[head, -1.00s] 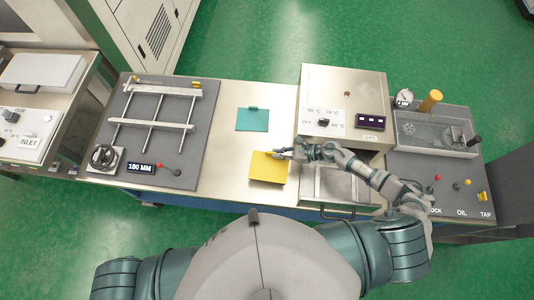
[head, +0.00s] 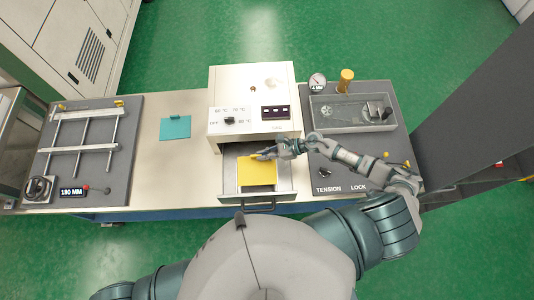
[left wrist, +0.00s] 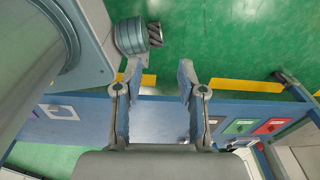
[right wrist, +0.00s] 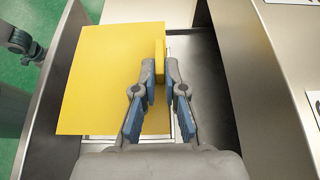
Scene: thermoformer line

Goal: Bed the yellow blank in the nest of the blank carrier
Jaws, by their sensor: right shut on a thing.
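The yellow blank (head: 257,174) is a flat sheet with a raised tab (right wrist: 160,60) on one edge. My right gripper (head: 264,154) is shut on that tab, and the blank also shows in the right wrist view (right wrist: 105,85). The blank lies over the open drawer (head: 284,185), which I take for the blank carrier. A pale metal rim (right wrist: 178,120) shows beside and under the blank; most of the nest is hidden. I cannot tell whether the blank touches it. My left gripper (left wrist: 160,67) is open and empty, in front of the blue bench side.
A white heater box (head: 252,90) with a dial stands behind the drawer. A teal sheet (head: 175,128) lies on the bench to the left, beside a grey clamp-frame panel (head: 122,165). A grey panel (head: 390,130) with a gauge and levers lies to the right.

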